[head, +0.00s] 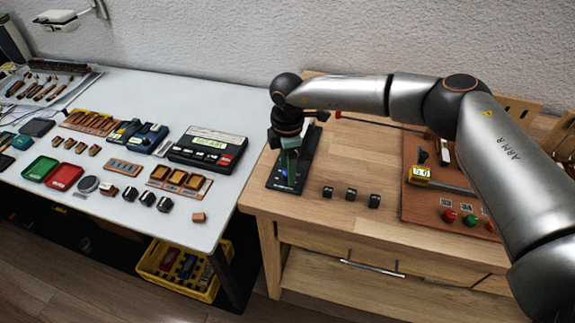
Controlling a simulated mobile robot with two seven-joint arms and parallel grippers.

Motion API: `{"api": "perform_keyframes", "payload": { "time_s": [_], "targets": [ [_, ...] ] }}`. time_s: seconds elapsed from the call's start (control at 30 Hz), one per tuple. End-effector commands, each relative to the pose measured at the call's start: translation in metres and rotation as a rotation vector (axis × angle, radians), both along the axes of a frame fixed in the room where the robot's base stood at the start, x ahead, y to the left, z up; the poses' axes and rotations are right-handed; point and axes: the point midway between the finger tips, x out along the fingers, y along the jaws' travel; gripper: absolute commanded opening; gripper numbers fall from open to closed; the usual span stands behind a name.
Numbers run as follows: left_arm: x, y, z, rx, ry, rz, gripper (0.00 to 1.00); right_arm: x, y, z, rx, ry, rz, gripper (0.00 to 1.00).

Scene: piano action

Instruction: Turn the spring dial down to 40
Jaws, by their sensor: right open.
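My right arm reaches in from the right, and its gripper (289,163) points down over a dark stand (303,164) at the left end of the wooden bench. The jaws are open and hide much of the stand, including whatever is between the fingers. A small blue part shows low on the stand by the fingertips. I cannot make out the spring dial or its number; it may be hidden behind the gripper. I cannot tell whether the fingers touch anything. My left gripper is out of view.
The wooden bench (330,230) carries several small black blocks (350,194) and a wooden panel with a yellow readout (420,174) and coloured buttons. A white table (225,195) on the left holds a black device (207,148) and trays. A yellow crate (178,268) sits below.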

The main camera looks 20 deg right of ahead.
Motion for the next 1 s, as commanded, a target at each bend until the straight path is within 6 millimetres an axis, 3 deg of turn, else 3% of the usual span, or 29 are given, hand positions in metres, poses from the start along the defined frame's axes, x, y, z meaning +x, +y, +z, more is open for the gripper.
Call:
{"api": "perform_keyframes", "payload": {
  "time_s": [0.3,0.9,1.0],
  "targets": [
    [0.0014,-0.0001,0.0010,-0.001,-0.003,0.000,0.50,0.0001,-0.0001,-0.0032,0.000,0.000,0.000,0.67],
    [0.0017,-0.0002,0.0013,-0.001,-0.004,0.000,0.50,-0.0001,-0.0001,-0.0029,0.000,0.001,0.000,0.01],
    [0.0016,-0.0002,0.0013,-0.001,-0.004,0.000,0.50,-0.0002,-0.0002,-0.0029,0.000,0.001,0.000,0.00]
  ]
}}
